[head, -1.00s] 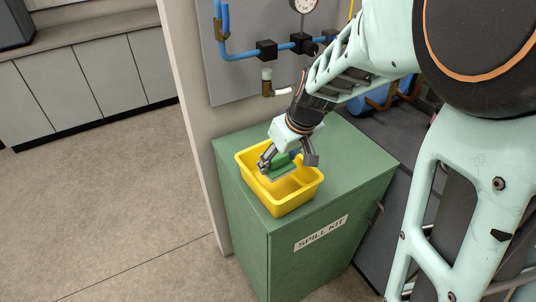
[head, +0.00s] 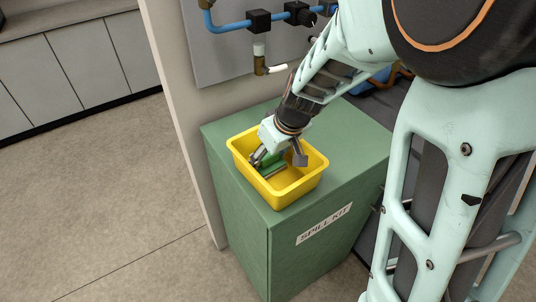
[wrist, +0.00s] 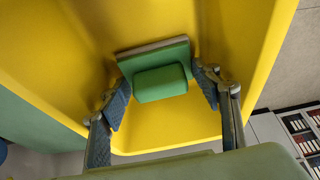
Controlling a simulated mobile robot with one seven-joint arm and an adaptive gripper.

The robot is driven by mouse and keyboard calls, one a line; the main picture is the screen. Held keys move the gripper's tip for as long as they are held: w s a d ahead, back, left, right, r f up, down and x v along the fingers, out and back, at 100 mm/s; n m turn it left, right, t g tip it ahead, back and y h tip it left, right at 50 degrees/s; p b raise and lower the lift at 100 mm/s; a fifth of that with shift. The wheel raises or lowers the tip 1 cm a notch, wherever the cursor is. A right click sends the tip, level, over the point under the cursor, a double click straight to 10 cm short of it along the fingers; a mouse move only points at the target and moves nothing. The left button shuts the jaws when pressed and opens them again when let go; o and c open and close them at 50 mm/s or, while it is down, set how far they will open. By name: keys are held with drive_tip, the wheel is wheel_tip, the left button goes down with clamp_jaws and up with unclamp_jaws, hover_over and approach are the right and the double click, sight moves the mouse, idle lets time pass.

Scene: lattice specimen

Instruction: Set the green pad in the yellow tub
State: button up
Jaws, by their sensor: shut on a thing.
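The green pad (head: 272,166) is a green block with a grey edge, low inside the yellow tub (head: 282,198). My gripper (head: 278,160) points down into the tub and is shut on the pad. In the wrist view the pad (wrist: 160,83) sits between the two blue-lined fingers, with yellow tub walls (wrist: 55,45) around it. I cannot tell whether the pad touches the tub floor. My gripper hides part of the pad in the head view.
The tub stands on a green cabinet (head: 235,215) labelled SPILL KIT. A wall panel with blue pipes (head: 230,27) and a brass tap (head: 260,62) is behind it. Bare cabinet top shows to the tub's right. Open floor (head: 100,200) lies to the left.

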drive_tip(key=o, duration=0.7)
drive_tip(key=shift+f, duration=0.15)
drive_tip(key=p+v, duration=0.7)
drive_tip(key=v, duration=0.5)
